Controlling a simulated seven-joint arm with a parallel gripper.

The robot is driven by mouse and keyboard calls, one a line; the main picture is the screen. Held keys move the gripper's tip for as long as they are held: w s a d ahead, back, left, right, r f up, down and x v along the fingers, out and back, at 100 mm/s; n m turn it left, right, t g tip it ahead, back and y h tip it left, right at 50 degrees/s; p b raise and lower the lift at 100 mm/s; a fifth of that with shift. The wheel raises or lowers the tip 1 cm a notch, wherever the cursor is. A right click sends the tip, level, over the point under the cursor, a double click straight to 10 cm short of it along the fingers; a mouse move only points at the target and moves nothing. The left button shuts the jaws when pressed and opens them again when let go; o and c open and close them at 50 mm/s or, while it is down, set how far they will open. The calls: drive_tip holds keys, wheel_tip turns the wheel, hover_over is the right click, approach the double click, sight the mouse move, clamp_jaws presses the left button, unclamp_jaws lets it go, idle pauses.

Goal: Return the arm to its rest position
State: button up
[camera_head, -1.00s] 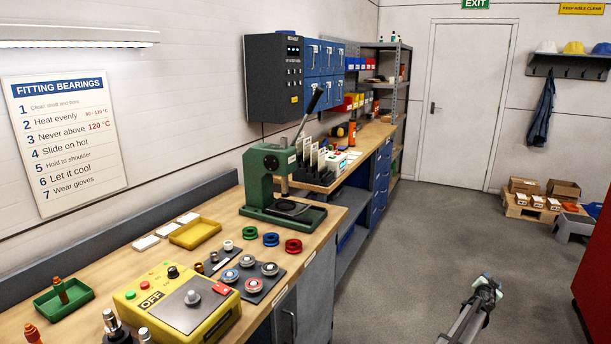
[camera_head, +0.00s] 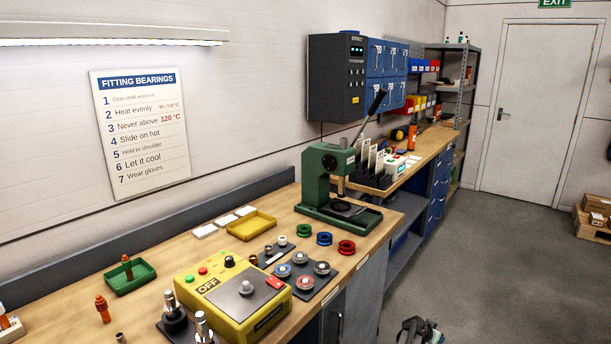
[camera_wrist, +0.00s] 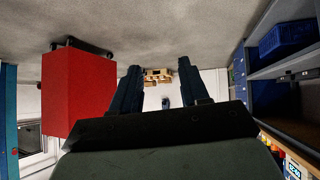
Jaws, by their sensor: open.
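My gripper (camera_head: 420,330) shows at the bottom edge of the head view, over the floor to the right of the workbench, partly cut off by the frame. In the wrist view its two dark fingers (camera_wrist: 161,92) stand apart with nothing between them. Through the gap I see the far floor and boxes. The gripper is clear of the bench and touches nothing that I can see. Most of my arm is out of the head view.
The wooden workbench (camera_head: 150,250) carries a yellow control box (camera_head: 232,296), a green press (camera_head: 335,190) and several bearings. Blue shelving (camera_wrist: 275,70) stands close on the right in the wrist view, a red cabinet (camera_wrist: 80,92) on the left.

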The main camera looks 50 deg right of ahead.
drive_tip(key=w+a+f+n+y, duration=0.25)
drive_tip(key=w+a, duration=0.35)
drive_tip(key=a, duration=0.6)
drive_tip(key=w+a+f+n+g+y, duration=0.1)
drive_tip(key=w+a+f+n+y, duration=0.15)
drive_tip(key=w+a, duration=0.65)
drive_tip(key=w+a+f+n+y, duration=0.2)
drive_tip(key=w+a+f+n, duration=0.15)
drive_tip(key=a, duration=1.15)
drive_tip(key=s+a+r+n+g+y, duration=0.15)
drive_tip(key=a+n, duration=0.35)
drive_tip(key=a, duration=1.1)
drive_tip(key=s+a+r+n+g+y, duration=0.1)
drive_tip(key=s+a+n+g+y, duration=0.2)
drive_tip(key=a, duration=1.3)
drive_tip(key=a+f+n+t+h, duration=0.1)
drive_tip(key=a+f+n, duration=0.1)
drive_tip(key=a+f, duration=0.2)
drive_tip(key=a+f+n+t+h, duration=0.1)
drive_tip(key=a+f, duration=0.4)
drive_tip(key=a, duration=0.4)
drive_tip(key=shift+s+a+n, duration=0.15)
drive_tip(key=shift+a+n, duration=0.15)
drive_tip(key=shift+n, duration=0.05)
